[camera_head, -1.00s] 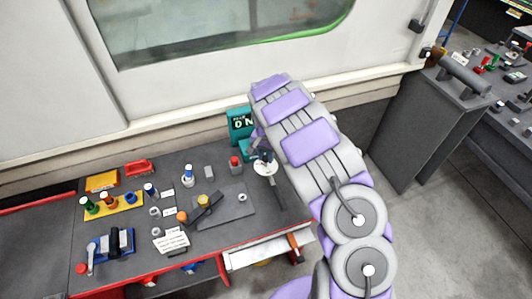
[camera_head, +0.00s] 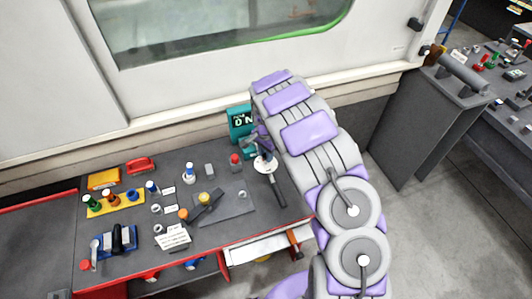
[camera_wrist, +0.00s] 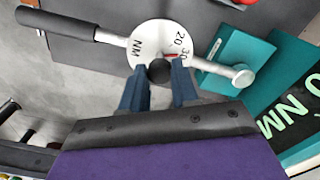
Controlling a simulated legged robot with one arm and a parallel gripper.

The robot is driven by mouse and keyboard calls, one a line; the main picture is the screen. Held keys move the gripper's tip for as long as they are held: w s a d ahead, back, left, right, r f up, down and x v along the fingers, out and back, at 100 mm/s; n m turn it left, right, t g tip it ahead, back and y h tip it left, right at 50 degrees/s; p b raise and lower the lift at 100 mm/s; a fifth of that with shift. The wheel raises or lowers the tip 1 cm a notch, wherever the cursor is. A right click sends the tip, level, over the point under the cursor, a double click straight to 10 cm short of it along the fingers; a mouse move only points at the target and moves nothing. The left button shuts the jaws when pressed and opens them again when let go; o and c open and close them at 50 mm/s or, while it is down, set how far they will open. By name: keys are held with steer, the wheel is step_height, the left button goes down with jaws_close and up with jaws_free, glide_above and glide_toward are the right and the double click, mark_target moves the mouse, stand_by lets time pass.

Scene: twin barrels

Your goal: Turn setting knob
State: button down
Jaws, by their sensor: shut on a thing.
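A torque wrench lies by the rear right of the workbench, with a black handle (camera_wrist: 68,22) and a silver bar. Its white round dial (camera_wrist: 160,42) reads NM, 20 and 30 and has a red mark. The dial also shows in the head view (camera_head: 265,166). A small black setting knob (camera_wrist: 158,71) sits at the dial's near edge. My gripper (camera_wrist: 158,82) has its two dark blue fingers on either side of the knob, shut on it. In the head view, my arm partly hides the gripper and the grip itself is too small to make out.
A teal box (camera_head: 239,123) with NM lettering stands behind the dial, close to my gripper. Coloured parts, a yellow tray (camera_head: 120,202), a blue vise (camera_head: 117,240) and a white label (camera_head: 172,237) lie left. Another dark bench (camera_head: 425,125) stands right.

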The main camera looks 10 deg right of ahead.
mark_target(265, 155)
steer(key=shift+w, duration=0.1)
steer(key=c, duration=0.8)
jaws_free()
steer(key=shift+a, duration=0.1)
steer(key=shift+c, duration=0.2)
steer(key=shift+r, duration=0.1)
step_height(265, 155, up, 17)
steer(key=p, duration=0.3)
